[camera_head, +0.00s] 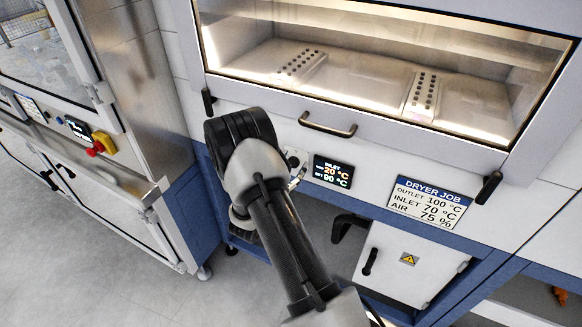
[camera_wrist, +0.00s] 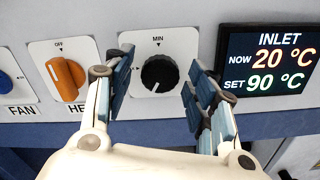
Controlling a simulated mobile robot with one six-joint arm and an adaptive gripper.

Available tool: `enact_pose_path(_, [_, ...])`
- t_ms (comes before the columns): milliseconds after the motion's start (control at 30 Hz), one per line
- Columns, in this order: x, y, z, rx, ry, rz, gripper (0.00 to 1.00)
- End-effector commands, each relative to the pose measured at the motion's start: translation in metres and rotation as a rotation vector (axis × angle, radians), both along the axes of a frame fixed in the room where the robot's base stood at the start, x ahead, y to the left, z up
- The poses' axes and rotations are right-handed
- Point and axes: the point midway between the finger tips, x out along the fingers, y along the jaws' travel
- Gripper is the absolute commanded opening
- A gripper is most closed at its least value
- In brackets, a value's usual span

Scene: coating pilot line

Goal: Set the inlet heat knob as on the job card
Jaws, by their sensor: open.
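The black round knob (camera_wrist: 160,73) sits on a white plate marked MIN, in the middle of the wrist view. A small white mark shows near its lower edge. My gripper (camera_wrist: 159,80) is open, with one blue-padded finger on each side of the knob; I cannot tell whether they touch it. The inlet display (camera_wrist: 266,68) reads NOW 20 °C, SET 90 °C; it also shows in the head view (camera_head: 332,172). The job card (camera_head: 428,203) reads outlet 100 °C, inlet 70 °C, air 75 %. In the head view my arm hides most of the knob area.
An orange knob (camera_wrist: 66,78) marked OFF and a blue FAN knob (camera_wrist: 7,85) stand left of the black knob. The dryer door handle (camera_head: 327,125) is above the panel. A white cabinet (camera_head: 408,264) with a warning sign is below. A red knob (camera_head: 95,150) is on the left machine.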

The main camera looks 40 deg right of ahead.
Motion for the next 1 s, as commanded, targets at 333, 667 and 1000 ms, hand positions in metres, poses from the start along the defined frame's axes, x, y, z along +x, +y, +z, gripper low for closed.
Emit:
enact_pose_path(333, [0.0005,-0.0005,0.0002,0.0,0.0,0.001,0.46])
enact_pose_path(667, [0.0004,-0.0004,0.0001,0.0,0.0,0.0,0.23])
enact_pose_path(1000, [0.0003,-0.0003,-0.0001,0.0,0.001,0.0,0.07])
